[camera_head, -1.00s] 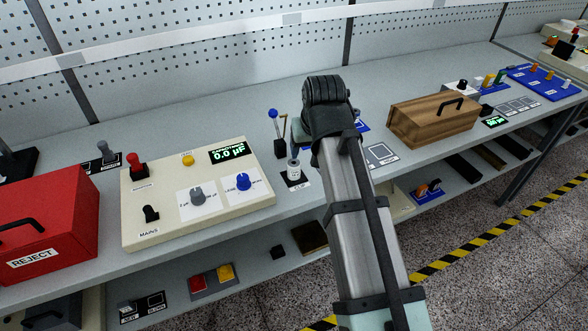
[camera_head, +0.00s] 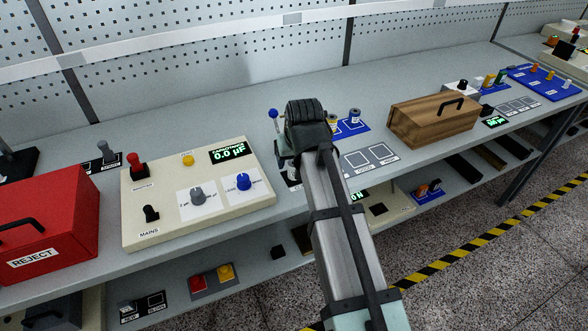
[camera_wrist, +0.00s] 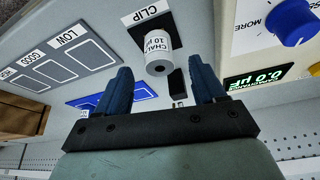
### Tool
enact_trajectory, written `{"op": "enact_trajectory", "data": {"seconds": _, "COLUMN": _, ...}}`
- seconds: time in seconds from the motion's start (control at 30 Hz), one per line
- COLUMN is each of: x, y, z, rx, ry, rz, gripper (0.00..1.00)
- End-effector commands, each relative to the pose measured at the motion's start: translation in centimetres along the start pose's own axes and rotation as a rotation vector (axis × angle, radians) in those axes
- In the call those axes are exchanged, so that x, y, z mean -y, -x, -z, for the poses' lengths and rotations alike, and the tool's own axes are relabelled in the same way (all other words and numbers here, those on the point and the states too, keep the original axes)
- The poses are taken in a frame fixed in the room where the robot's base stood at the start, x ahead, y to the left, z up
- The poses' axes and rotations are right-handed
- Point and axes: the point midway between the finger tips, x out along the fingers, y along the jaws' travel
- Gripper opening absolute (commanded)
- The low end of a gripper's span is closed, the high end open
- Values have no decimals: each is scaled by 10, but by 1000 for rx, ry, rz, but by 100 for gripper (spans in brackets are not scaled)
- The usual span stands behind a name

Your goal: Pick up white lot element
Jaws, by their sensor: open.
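The white element (camera_wrist: 158,55) is a small cylinder with dark print reading roughly "CHAL… 10 µ…". In the wrist view it stands on a dark pad by the CLIP label (camera_wrist: 152,13). My gripper (camera_wrist: 161,66) is open, with one blue finger to each side of the cylinder in the picture. I cannot tell how far the fingertips are from it, and no contact shows. In the head view my arm covers the fingers and most or all of the element.
The cream capacitance panel (camera_head: 140,205) with knobs is to the left. A red REJECT box (camera_head: 50,215) is farther left. A wooden box (camera_head: 433,120) is farther right.

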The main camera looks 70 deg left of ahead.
Motion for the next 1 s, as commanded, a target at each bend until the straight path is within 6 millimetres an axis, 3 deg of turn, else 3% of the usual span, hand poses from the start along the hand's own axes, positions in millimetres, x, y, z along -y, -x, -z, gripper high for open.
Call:
{"op": "enact_trajectory", "data": {"seconds": 0.17, "x": 0, "y": -6, "z": 0, "rx": 1, "ry": 0, "rz": 0, "gripper": 69}}
{"op": "enact_trajectory", "data": {"seconds": 0.6, "x": -1, "y": -52, "z": -1, "rx": 1, "ry": 0, "rz": 0, "gripper": 69}}
{"op": "enact_trajectory", "data": {"seconds": 0.83, "x": -1, "y": -53, "z": -2, "rx": 1, "ry": 0, "rz": 0, "gripper": 69}}
{"op": "enact_trajectory", "data": {"seconds": 1.0, "x": -1, "y": -53, "z": -2, "rx": 1, "ry": 0, "rz": 0, "gripper": 54}}
